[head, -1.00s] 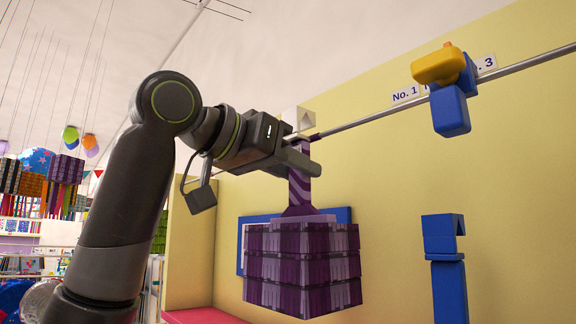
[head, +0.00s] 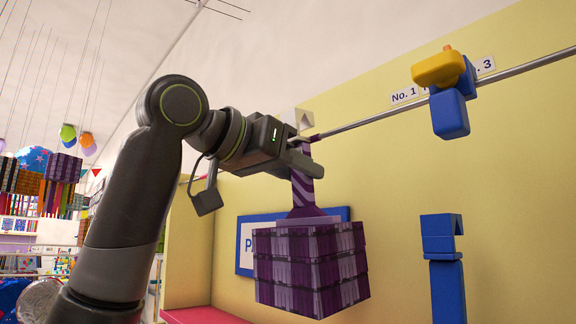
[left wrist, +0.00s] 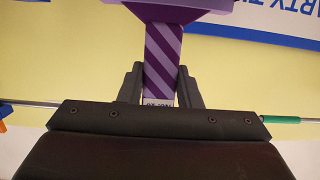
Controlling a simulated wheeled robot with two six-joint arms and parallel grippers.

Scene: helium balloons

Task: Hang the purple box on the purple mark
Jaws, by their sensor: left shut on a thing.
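The purple box (head: 311,268) has fringed, striped sides and hangs below a striped purple strap (head: 302,190). My left gripper (head: 304,152) is shut on the strap near its top. In the left wrist view the strap (left wrist: 163,55) runs between the two fingers (left wrist: 160,90), with the box's purple top part (left wrist: 180,8) at the upper edge. The purple mark (head: 313,138) is a dark band on the grey rod (head: 380,115), close beside the gripper. I cannot tell whether the strap touches the rod. My right gripper is not in view.
A yellow and blue block piece (head: 450,95) sits at the rod on the right, with a blue post (head: 446,270) below it. A blue-framed sign (head: 245,248) is on the yellow wall behind the box. The rod also shows a green section (left wrist: 280,119).

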